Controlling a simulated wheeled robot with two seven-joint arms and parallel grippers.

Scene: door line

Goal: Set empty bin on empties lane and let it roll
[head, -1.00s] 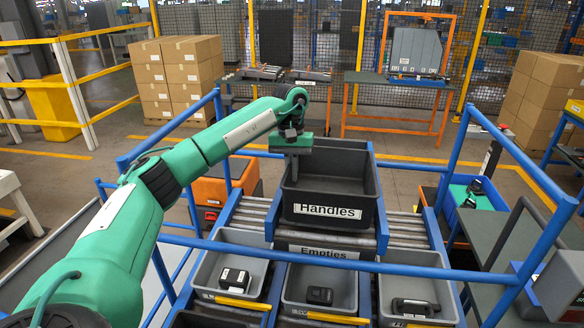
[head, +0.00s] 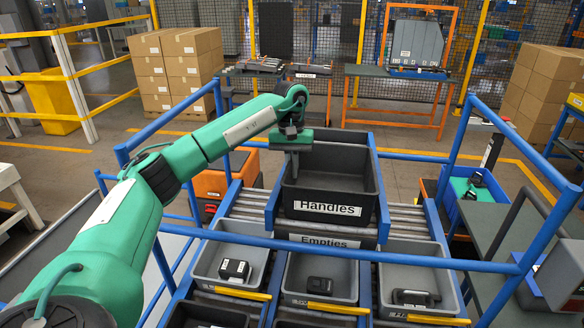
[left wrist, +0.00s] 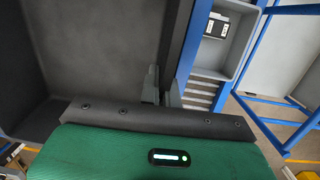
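The dark grey bin (head: 330,190), labelled "Handles" on its front, is upright and looks empty inside. It is at the upper lane of rollers (head: 405,222), between blue side rails, just above the "Empties" label (head: 325,242). I cannot tell whether its base fully rests on the rollers. My left gripper (head: 292,160) is at the bin's left wall, towards the back. In the left wrist view the fingers (left wrist: 161,90) straddle the bin's wall (left wrist: 181,45) and look closed on it. My right gripper is not in view.
Below the lane, grey trays (head: 318,292) hold small dark items. A blue rail (head: 330,252) crosses in front, with blue posts at both sides. Rollers show on both sides of the bin.

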